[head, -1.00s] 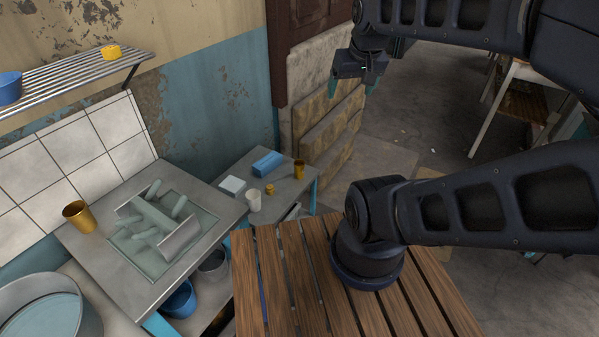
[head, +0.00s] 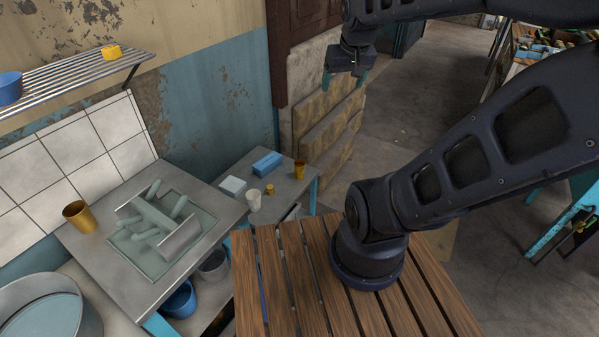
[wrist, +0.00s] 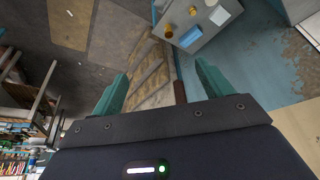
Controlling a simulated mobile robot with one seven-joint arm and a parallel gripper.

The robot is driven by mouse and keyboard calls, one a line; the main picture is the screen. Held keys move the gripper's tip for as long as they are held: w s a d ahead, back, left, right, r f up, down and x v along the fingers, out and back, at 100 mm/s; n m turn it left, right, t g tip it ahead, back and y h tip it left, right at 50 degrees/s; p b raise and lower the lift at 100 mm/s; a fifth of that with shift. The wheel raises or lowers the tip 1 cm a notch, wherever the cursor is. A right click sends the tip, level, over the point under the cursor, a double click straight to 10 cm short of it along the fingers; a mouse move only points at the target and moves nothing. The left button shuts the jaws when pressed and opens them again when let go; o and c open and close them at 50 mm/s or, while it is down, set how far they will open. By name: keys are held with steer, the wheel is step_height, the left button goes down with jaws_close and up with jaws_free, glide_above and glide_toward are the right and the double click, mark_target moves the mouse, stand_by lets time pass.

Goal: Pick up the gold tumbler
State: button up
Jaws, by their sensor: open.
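One gold tumbler (head: 77,216) stands upright on the metal counter at the left in the head view. Another gold tumbler (head: 299,169) stands near the right edge of the small grey table, and I cannot tell from the frames which one is meant. My gripper (head: 344,82) is open and empty, with teal fingers pointing down, high in front of the stone steps and apart from both tumblers. In the wrist view its fingers (wrist: 160,75) are spread apart with nothing between them. A gold object (wrist: 168,31) shows on the table there, small.
The small table (head: 226,203) also holds a blue box (head: 267,162), a white box (head: 232,187), a white cup (head: 254,199) and a small gold item (head: 269,188). A drying rack (head: 155,230) fills much of the counter. A wall shelf (head: 75,78) hangs above.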

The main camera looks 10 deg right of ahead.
steer(key=w+f, duration=0.3)
steer(key=w, duration=0.4)
steer(key=w+f, duration=0.3)
steer(key=w, duration=0.5)
steer(key=n+y, duration=0.1)
steer(key=n, duration=0.1)
glide_above(299, 165)
steer(key=s, duration=0.4)
steer(key=shift+f, duration=26.9)
steer(key=shift+w+x, duration=0.2)
steer(key=shift+x, duration=2.35)
steer(key=shift+r, duration=0.1)
steer(key=c, duration=1.1)
steer(key=shift+r, duration=0.1)
